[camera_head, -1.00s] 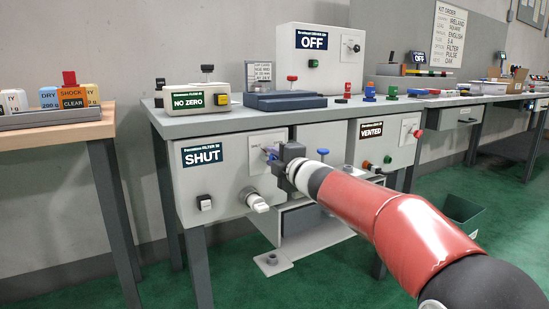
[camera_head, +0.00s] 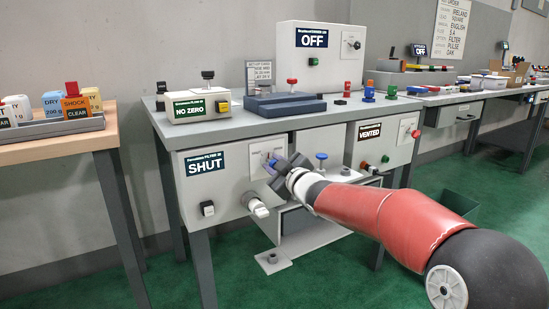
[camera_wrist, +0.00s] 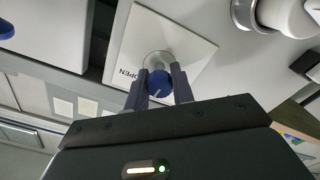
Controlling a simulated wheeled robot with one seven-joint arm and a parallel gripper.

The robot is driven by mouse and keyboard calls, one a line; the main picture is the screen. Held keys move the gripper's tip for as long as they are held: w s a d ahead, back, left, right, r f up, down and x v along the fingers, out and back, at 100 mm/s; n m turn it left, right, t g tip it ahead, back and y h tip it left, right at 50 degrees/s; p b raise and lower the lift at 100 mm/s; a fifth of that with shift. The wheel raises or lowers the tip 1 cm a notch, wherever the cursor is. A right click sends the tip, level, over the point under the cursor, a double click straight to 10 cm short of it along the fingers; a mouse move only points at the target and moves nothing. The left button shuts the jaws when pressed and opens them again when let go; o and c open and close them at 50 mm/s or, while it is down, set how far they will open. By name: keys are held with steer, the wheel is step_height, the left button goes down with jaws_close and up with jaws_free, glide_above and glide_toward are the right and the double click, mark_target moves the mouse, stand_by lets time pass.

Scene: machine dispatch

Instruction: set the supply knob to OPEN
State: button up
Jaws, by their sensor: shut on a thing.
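The blue supply knob (camera_wrist: 160,84) sits on a white plate (camera_wrist: 190,50) in the wrist view, with the word OPEN printed to the left of it. My gripper (camera_wrist: 158,86) has a finger on each side of the knob and is shut on it. A pale line shows on the knob's face. In the head view my gripper (camera_head: 274,165) is at the plate on the grey box front, hiding most of the knob. The box's display (camera_head: 206,164) reads SHUT.
A white lever-like handle (camera_head: 256,206) sticks out below my gripper, and a black switch (camera_head: 207,208) is left of it. A blue-topped button (camera_head: 321,158) and the VENTED box (camera_head: 385,148) are on the right. The benchtop above holds several devices.

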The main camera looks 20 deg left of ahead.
steer(key=m+p, duration=0.2)
steer(key=m, duration=0.2)
steer(key=shift+f+m+p, duration=0.1)
steer(key=shift+m+p, duration=0.8)
steer(key=shift+m, duration=0.8)
steer(key=o, duration=1)
steer(key=v, duration=0.8)
steer(key=shift+b, duration=0.4)
steer(key=shift+d, duration=0.1)
